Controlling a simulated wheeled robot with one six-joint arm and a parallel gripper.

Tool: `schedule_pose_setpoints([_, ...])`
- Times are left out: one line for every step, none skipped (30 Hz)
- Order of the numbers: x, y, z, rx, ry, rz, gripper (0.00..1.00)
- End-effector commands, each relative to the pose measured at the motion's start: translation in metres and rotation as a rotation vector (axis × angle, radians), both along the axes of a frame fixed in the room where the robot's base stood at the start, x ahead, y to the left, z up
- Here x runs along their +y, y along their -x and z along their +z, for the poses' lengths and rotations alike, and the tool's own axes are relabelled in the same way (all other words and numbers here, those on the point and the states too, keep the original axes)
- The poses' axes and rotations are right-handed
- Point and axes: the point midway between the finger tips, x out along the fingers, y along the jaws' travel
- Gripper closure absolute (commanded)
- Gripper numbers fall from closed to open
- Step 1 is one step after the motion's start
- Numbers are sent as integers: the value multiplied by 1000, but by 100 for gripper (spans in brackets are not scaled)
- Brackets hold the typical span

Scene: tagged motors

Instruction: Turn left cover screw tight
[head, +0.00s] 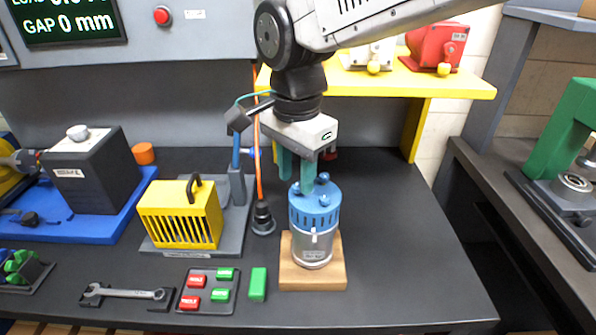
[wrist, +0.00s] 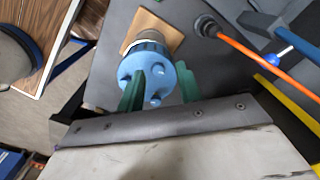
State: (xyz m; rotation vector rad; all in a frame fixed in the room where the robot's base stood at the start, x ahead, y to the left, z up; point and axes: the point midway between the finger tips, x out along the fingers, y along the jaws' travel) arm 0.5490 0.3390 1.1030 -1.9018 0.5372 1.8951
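The motor (head: 314,240) stands upright on a wooden block (head: 288,276), with a silver body and a blue slotted cover (head: 314,212). Small blue screws (head: 323,177) stand up from the cover's top. My gripper (head: 296,180) is above the cover, pointing down, its two green fingers apart. In the wrist view the fingers of my gripper (wrist: 160,69) stand over the blue cover (wrist: 127,70), one on each side of a blue knob (wrist: 157,71). Another knob (wrist: 155,101) shows nearer the palm. I cannot tell whether a finger touches the cover or a screw.
An orange cable (head: 259,165) with a dark plug hangs left of the motor. A yellow slotted box (head: 181,216), a tray of red and green blocks (head: 208,291) and a wrench (head: 125,293) lie further left. The bench right of the motor is clear.

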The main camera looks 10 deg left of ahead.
Motion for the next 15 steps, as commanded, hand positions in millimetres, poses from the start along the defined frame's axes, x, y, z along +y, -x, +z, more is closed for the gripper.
schedule_pose_setpoints([0, 0, -1, 1, 2, 0, 63])
schedule_pose_setpoints([-1, 0, -1, 2, 3, 0, 63])
schedule_pose_setpoints([-1, 0, -1, 2, 3, 0, 63])
schedule_pose_setpoints([-1, 0, -1, 2, 3, 0, 63])
schedule_pose_setpoints([-1, 0, -2, 3, 4, -1, 63])
schedule_pose_setpoints([-1, 0, -2, 3, 4, -1, 63])
schedule_pose_setpoints([-1, 0, -2, 3, 5, -1, 63])
schedule_pose_setpoints([-1, 0, -1, 3, 5, -1, 63])
schedule_pose_setpoints([-2, 0, 0, 3, 5, -1, 63])
schedule_pose_setpoints([-1, 0, 2, 3, 4, -1, 63])
schedule_pose_setpoints([-1, 0, 5, 3, 4, -1, 63])
schedule_pose_setpoints([-1, 0, 10, 2, 3, -1, 63])
schedule_pose_setpoints([-1, 0, 14, 2, 3, -1, 63])
schedule_pose_setpoints([-1, 0, 19, 2, 3, 0, 63])
schedule_pose_setpoints([-1, 0, 26, 1, 2, 0, 63])
